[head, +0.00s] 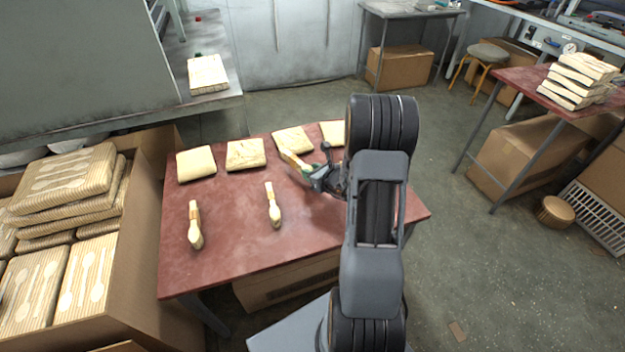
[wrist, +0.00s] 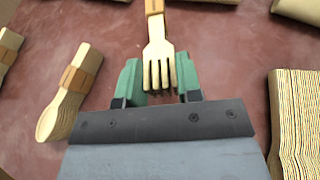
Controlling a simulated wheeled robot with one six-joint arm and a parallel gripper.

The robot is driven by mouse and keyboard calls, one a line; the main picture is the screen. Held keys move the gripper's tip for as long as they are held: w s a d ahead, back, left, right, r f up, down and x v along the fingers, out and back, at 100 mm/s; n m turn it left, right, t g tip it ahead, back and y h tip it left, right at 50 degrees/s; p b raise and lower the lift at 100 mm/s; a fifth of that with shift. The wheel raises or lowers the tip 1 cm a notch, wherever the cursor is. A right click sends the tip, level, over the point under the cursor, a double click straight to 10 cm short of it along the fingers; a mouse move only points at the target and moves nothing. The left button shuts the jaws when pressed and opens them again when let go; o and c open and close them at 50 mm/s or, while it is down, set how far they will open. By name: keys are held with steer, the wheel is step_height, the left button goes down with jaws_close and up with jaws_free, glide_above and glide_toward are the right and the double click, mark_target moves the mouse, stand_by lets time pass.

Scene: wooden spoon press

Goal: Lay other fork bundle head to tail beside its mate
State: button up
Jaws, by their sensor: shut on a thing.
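My gripper (head: 314,172) is over the red table (head: 235,265), its green fingertips closed on the tined end of a fork bundle (wrist: 156,48). The tines point back toward my wrist, and a paper band wraps the handles farther out. In the head view the fork bundle (head: 289,157) points up and left, in front of a pack. I cannot tell how far it is above the table. Two banded bundles with rounded ends, like spoons, lie on the table, one at the left (head: 195,225) and one nearer the middle (head: 273,205). I cannot make out a second fork bundle; my arm hides part of the table.
Several wrapped packs (head: 246,154) line the table's back edge. A ridged stack (wrist: 295,120) is close at right in the wrist view. A large carton (head: 142,250) of packs stands at left. Bare tabletop shows between and in front of the two rounded bundles.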

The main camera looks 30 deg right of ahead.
steer(key=shift+w+f, duration=0.15)
steer(key=shift+f, duration=0.1)
steer(key=shift+w+d+f+b, duration=0.15)
steer(key=shift+f+b, duration=0.3)
steer(key=shift+f, duration=1.1)
steer(key=shift+f, duration=0.2)
steer(key=o, duration=0.9)
steer(key=shift+o, duration=0.2)
steer(key=shift+r, duration=0.1)
